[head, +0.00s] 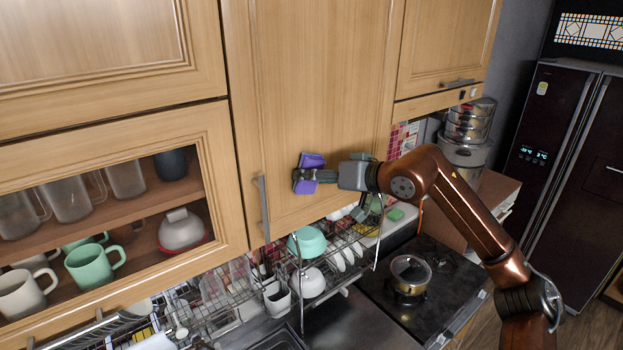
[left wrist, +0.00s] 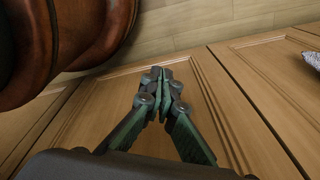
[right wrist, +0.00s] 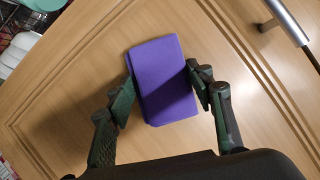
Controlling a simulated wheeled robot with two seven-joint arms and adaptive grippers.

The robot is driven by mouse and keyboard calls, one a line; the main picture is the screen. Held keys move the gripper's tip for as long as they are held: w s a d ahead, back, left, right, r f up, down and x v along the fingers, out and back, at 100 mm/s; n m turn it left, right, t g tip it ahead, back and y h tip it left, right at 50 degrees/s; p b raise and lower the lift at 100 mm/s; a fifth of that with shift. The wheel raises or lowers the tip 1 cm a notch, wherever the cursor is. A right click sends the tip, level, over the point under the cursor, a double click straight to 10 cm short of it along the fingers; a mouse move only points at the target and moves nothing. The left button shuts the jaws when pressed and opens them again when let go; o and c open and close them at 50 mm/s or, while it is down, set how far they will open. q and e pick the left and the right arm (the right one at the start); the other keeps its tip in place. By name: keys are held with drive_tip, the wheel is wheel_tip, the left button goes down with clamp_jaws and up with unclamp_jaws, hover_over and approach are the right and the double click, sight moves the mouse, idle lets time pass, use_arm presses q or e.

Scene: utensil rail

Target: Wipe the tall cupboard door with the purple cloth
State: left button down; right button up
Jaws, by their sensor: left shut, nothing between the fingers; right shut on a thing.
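The tall cupboard door (head: 305,80) is light wood with a vertical metal handle (head: 263,208) near its lower left edge. The folded purple cloth (head: 307,180) is at the lower part of this door in the head view. My right gripper (head: 305,175) is shut on the cloth; in the right wrist view the purple cloth (right wrist: 162,80) sits between its fingers, in front of the door panel. Whether it touches the door I cannot tell. My left gripper (left wrist: 160,75) is shut and empty, with wooden panels behind it; it is out of the head view.
A dish rack (head: 335,262) with bowls and plates stands below the door. A pot (head: 410,274) sits on the black stove (head: 445,285). Left is a glass-fronted cupboard with mugs (head: 90,266). Stacked steel pots (head: 467,130) stand right.

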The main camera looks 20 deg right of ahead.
drive_tip(key=shift+s+a+b, duration=0.15)
drive_tip(key=shift+s+a, duration=0.35)
drive_tip(key=shift+a, duration=0.7)
drive_tip(key=shift+s+a+b, duration=0.2)
drive_tip(key=shift+s+a, duration=0.35)
drive_tip(key=shift+a, duration=0.65)
drive_tip(key=shift+s+a+b, duration=0.15)
drive_tip(key=shift+s+a, duration=0.35)
drive_tip(key=shift+a, duration=0.7)
drive_tip(key=b, duration=0.3)
approach(277, 187)
drive_tip(key=shift+s+a+f, duration=0.15)
drive_tip(key=shift+s+f, duration=0.05)
drive_tip(key=shift+f, duration=0.3)
drive_tip(key=shift+s+a+f, duration=0.15)
drive_tip(key=shift+s+f, duration=0.05)
drive_tip(key=shift+f, duration=0.35)
drive_tip(key=shift+s+d+b, duration=0.2)
drive_tip(key=shift+s+d, duration=0.1)
drive_tip(key=shift+s, duration=0.4)
drive_tip(key=shift+s+d+b, duration=0.2)
drive_tip(key=shift+s+d, duration=0.05)
drive_tip(key=shift+s, duration=0.45)
